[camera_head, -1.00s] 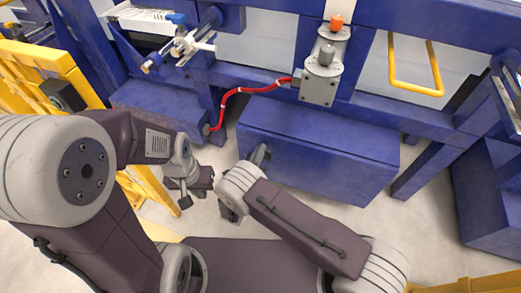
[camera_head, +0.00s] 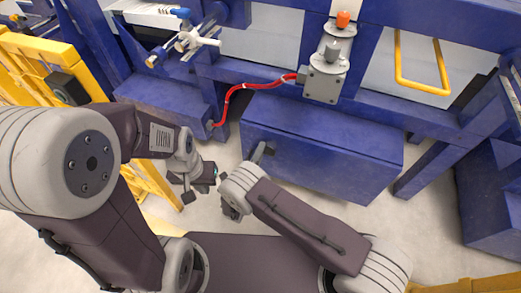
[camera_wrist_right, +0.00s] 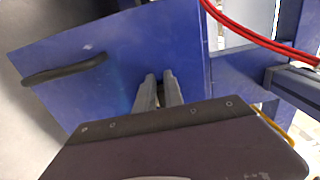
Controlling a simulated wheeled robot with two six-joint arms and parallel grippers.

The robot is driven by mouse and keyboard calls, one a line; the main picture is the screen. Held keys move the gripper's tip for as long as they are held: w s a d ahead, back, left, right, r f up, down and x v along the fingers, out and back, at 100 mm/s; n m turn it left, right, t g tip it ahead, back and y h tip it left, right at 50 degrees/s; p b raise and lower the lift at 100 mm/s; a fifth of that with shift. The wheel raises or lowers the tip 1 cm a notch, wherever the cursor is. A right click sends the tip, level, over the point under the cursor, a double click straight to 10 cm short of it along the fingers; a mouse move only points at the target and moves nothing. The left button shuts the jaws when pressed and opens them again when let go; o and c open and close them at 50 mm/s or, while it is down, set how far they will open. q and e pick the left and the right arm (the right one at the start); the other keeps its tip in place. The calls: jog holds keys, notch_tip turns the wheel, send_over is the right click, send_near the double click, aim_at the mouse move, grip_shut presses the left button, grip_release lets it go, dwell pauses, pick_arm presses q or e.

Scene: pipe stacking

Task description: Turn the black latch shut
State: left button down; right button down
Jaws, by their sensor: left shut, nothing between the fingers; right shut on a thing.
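The black latch (camera_head: 262,150) is small in the head view, at the upper left of the large blue box's (camera_head: 320,155) front face. In the right wrist view the latch (camera_wrist_right: 65,69) is a dark lever lying across the box's left edge. My right gripper (camera_wrist_right: 161,80) has its grey fingers almost together, in front of the blue face and to the right of the latch, apart from it in the picture. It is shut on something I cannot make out. In the head view my right wrist partly hides it. My left gripper (camera_head: 207,177) is shut and empty, left of the box.
A red cable (camera_head: 245,88) runs from the grey motor unit (camera_head: 325,75) to the smaller blue box (camera_head: 165,105). A yellow frame (camera_head: 50,70) stands at the left. A yellow handle (camera_head: 398,70) hangs at the upper right. Bare floor (camera_head: 212,215) shows between the arms.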

jog(key=shift+s+d+f+h, duration=0.1)
jog(key=shift+d+f+h, duration=0.15)
jog(key=shift+d, duration=0.25)
jog(key=c, duration=1.4)
grip_release()
jog(key=shift+c, duration=0.2)
jog(key=shift+r, duration=0.1)
jog(key=shift+a+r, duration=0.1)
jog(key=shift+a, duration=0.1)
